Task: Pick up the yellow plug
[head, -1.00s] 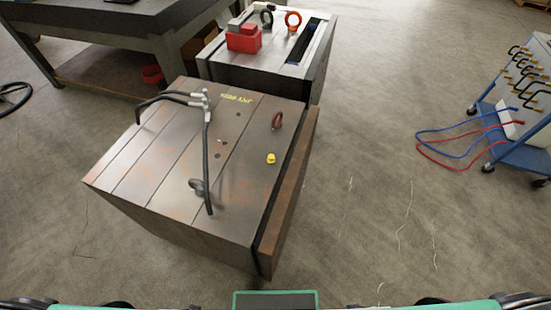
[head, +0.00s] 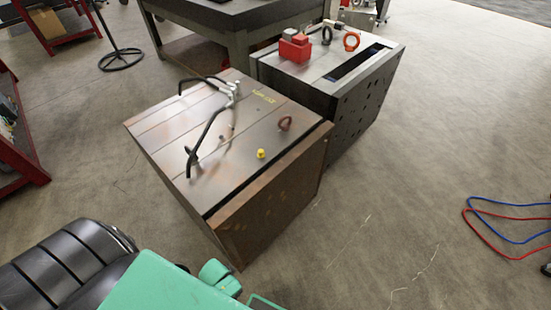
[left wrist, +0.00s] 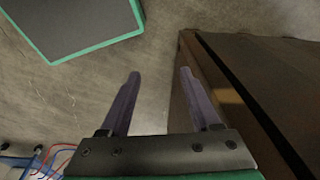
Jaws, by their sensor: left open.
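The small yellow plug (head: 261,154) sits on top of the near mould base (head: 215,120), close to its right edge, beside a rusty eyebolt (head: 285,123). My left gripper (left wrist: 158,78) is open and empty in the left wrist view. It hangs over the floor beside the brown side of a mould base (left wrist: 262,90); the plug does not show in that view. In the head view part of my green and black arm shows at the lower left, but no gripper fingers. My right gripper is in neither view.
Black hoses with a metal fitting (head: 232,90) stand on the near mould base, left of the plug. A second mould base (head: 345,95) behind carries a red block (head: 295,48) and eyebolts. Red and blue hoses (head: 505,225) lie on the floor at right.

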